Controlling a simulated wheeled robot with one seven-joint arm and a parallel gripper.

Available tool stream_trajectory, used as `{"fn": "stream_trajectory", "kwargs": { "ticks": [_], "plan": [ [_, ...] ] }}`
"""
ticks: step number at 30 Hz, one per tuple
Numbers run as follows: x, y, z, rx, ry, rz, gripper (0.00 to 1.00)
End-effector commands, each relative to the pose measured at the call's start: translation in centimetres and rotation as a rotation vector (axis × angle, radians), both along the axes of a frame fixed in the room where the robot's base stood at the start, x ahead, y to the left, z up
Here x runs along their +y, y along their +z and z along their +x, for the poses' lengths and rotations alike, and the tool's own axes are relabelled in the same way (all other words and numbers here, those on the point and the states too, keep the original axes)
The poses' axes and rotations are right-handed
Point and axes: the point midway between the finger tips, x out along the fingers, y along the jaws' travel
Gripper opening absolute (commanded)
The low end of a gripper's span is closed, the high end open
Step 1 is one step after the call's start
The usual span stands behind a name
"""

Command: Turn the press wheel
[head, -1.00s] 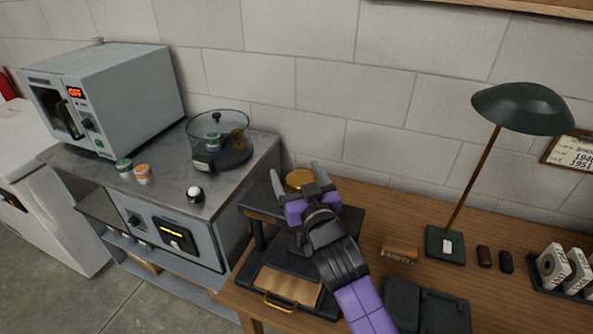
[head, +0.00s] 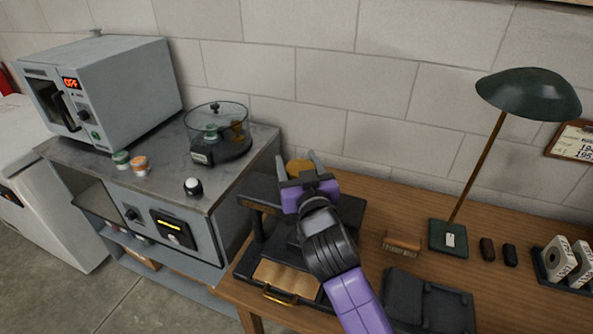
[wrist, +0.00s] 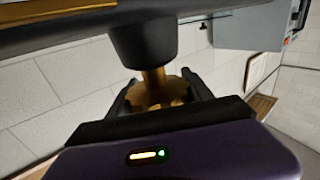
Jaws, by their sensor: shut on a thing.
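In the head view the two grey fingers lie on either side of the wheel. In the wrist view the brass wheel (wrist: 158,91) sits between the dark fingers, below a black collar (wrist: 143,42) in the picture. My gripper is shut on the wheel. My arm hides the right part of the press.
A lamp (head: 528,95) stands on the bench to the right, near a small wooden block (head: 402,243) and a black tray (head: 428,302). A grey cabinet with an oven-like unit (head: 105,92) and a clear-lidded round device (head: 219,133) stands to the left.

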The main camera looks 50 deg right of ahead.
Motion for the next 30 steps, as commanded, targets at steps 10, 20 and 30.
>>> {"fn": "stream_trajectory", "kwargs": {
  "ticks": [10,20,30],
  "plan": [
    [-0.21,-0.39,-0.16,-0.005,-0.162,-0.003,0.19],
    [-0.4,-0.01,-0.45,-0.003,-0.21,0.001,0.19],
    [-0.42,0.0,-0.46,-0.003,-0.209,0.001,0.81]
  ]
}}
